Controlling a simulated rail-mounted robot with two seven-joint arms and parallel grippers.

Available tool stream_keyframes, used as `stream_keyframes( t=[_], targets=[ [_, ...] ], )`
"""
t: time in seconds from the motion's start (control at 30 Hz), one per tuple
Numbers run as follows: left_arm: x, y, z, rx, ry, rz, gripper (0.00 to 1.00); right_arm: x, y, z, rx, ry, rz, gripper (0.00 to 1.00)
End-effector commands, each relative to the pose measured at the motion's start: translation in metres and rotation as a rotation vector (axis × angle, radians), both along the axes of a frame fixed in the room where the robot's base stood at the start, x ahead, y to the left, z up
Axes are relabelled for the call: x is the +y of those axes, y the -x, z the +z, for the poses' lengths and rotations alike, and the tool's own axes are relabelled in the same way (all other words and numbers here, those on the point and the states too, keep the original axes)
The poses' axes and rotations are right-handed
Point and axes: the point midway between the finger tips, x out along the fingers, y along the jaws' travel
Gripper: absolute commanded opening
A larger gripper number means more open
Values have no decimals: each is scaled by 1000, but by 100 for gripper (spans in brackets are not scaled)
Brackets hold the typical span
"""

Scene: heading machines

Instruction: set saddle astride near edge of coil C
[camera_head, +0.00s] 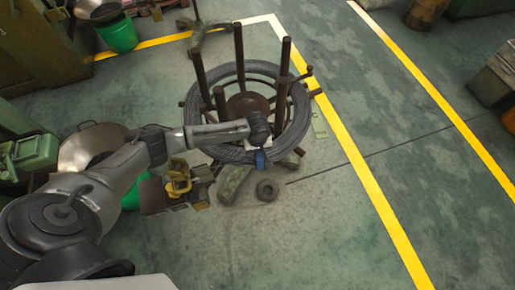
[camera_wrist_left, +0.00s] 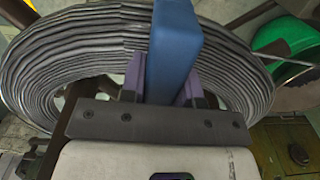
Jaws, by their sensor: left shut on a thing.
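The wire coil (camera_head: 296,120), a thick grey ring, lies around the upright posts of a brown stand. It also fills the upper part of the left wrist view (camera_wrist_left: 70,55). My left gripper (camera_head: 261,150) is at the coil's near edge, shut on the blue saddle (camera_head: 260,159). In the left wrist view the saddle (camera_wrist_left: 173,45) stands between the two purple fingers (camera_wrist_left: 162,85), in front of the coil. Its lower part is hidden by the gripper. I cannot tell whether it touches or straddles the coil. No letter shows on the coil. My right gripper is not in view.
Brown posts (camera_head: 239,55) rise inside the coil, with stubs sticking out around it. The floor right of the coil is clear, crossed by yellow lines (camera_head: 365,185).

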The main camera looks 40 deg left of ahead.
Motion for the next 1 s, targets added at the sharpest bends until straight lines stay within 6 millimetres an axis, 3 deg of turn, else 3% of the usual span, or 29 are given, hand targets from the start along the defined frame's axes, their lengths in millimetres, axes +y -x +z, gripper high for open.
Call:
stream_keyframes(
  t=[0.23,0.27,0.53,0.83,1.0],
  targets=[
    [0,0,0,0,0,0,2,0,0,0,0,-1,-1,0],
    [0,0,0,0,0,0,32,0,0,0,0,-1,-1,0],
    [0,0,0,0,0,0,58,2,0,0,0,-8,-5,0],
    [0,0,3,1,1,0,59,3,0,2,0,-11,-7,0],
    [-1,0,24,-1,1,-1,59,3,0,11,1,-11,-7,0]
  ],
)
